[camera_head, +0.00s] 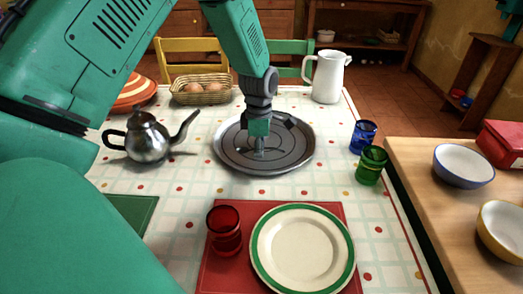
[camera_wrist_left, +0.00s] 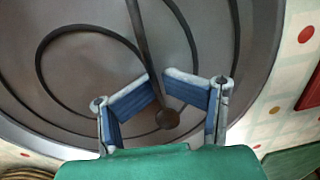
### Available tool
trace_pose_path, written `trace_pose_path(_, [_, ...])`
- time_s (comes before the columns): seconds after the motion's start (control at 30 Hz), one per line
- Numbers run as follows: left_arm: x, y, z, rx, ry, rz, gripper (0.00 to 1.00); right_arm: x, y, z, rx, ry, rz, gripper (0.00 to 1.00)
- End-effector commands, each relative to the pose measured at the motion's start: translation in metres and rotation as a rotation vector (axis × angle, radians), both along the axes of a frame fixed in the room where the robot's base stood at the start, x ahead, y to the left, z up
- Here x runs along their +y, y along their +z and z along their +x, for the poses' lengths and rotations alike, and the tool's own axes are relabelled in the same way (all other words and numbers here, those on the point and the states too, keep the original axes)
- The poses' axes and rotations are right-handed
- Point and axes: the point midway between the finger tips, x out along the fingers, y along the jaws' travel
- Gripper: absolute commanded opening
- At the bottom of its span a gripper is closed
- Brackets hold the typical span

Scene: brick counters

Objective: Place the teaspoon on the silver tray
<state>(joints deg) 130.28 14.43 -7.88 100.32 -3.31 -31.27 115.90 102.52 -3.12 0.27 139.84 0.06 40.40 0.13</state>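The silver tray (camera_head: 230,160) is a round grey dish on the checked tablecloth; its ringed surface fills much of the left wrist view (camera_wrist_left: 65,85). My left gripper (camera_head: 262,152) points down over the middle of the tray. In the wrist view, its blue finger pads (camera_wrist_left: 158,84) close in on both sides of the teaspoon's dark, thin handle (camera_wrist_left: 148,45). The handle's round end (camera_wrist_left: 168,118) lies near the palm, and its far end runs out of the picture. Whether the teaspoon touches the tray is unclear. My right gripper is not in view.
A metal teapot (camera_head: 147,138) stands left of the tray, with a bread basket (camera_head: 201,90) and white jug (camera_head: 327,77) behind. Blue (camera_head: 363,137) and green (camera_head: 371,165) glasses stand right. A red glass (camera_head: 224,231) and plate (camera_head: 303,248) are in front.

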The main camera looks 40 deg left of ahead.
Motion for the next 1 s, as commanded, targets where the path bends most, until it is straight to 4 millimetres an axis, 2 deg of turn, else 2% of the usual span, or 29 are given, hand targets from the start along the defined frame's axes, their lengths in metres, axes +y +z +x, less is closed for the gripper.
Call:
trace_pose_path(0.17, [0.0,0.003,0.0,-0.002,-0.001,0.003,0.26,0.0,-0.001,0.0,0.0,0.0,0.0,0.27])
trace_pose_path(0.27, [-0.001,0.014,0.002,-0.007,-0.001,0.001,0.26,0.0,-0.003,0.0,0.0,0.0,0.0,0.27])
trace_pose_path(0.7, [0.003,0.11,0.006,-0.008,-0.001,0.004,0.26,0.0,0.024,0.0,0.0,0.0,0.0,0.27])
trace_pose_path(0.83, [0.003,0.127,0.007,-0.008,-0.002,0.003,0.26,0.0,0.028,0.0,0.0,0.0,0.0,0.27])
trace_pose_path(1.0, [0.004,0.135,0.007,-0.006,-0.001,0.002,0.26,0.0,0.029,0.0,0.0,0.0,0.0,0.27])
